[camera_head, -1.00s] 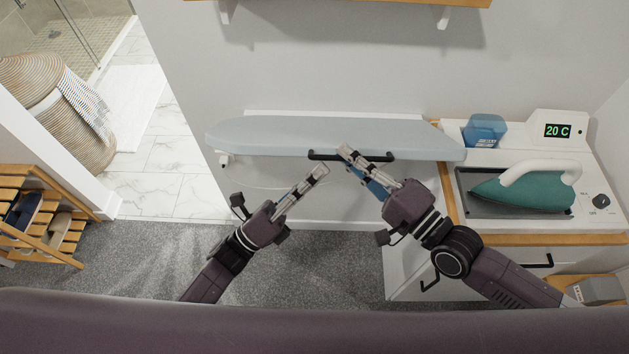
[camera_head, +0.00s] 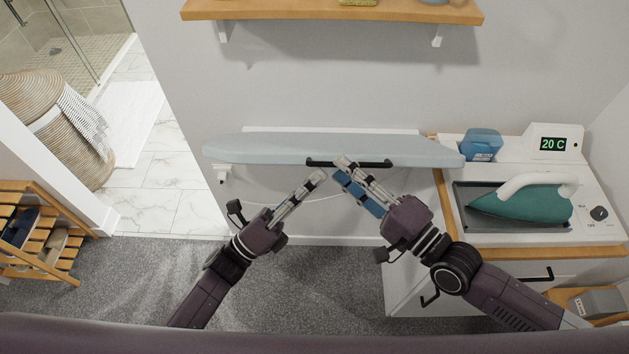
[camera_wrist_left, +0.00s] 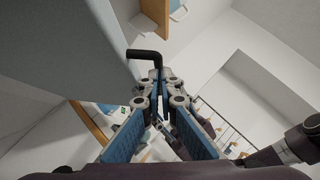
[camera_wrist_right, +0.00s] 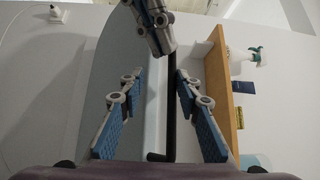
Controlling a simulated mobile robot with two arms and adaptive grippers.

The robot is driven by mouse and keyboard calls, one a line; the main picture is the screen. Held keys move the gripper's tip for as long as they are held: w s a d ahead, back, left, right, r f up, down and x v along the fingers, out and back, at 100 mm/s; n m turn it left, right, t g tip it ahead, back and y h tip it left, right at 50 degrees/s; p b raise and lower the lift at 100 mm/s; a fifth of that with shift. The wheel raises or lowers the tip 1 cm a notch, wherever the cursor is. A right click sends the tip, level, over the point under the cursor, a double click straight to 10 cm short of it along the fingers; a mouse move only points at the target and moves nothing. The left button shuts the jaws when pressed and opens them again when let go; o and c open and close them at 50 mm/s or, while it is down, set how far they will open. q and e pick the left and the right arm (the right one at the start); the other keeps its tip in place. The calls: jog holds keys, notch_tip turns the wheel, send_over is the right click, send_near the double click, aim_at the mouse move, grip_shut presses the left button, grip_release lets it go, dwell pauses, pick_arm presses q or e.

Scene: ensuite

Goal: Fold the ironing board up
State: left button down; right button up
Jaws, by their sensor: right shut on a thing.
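The ironing board (camera_head: 290,147) has a pale blue-grey cover and sticks out from the wall, seen nearly edge-on. A black bar handle (camera_head: 376,164) runs along its near edge. My right gripper (camera_head: 341,163) has its fingers around the bar near the middle and is shut on it; in the right wrist view the bar (camera_wrist_right: 171,115) passes between the fingers. My left gripper (camera_head: 321,176) is just below the bar's left end and looks shut, holding nothing. The left wrist view shows the bar's bent end (camera_wrist_left: 146,55) just beyond its fingertips.
A white cabinet at right holds a teal iron (camera_head: 522,202) on a grey tray, a blue container (camera_head: 482,145) and a 20 C display (camera_head: 553,144). A wooden shelf (camera_head: 330,10) is on the wall above the board. Grey carpet (camera_head: 140,270) is clear below.

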pick_arm(q)
jog(key=shift+r, duration=0.35)
pick_arm(e)
jog(key=shift+s+f, duration=0.1)
jog(key=shift+f, duration=0.2)
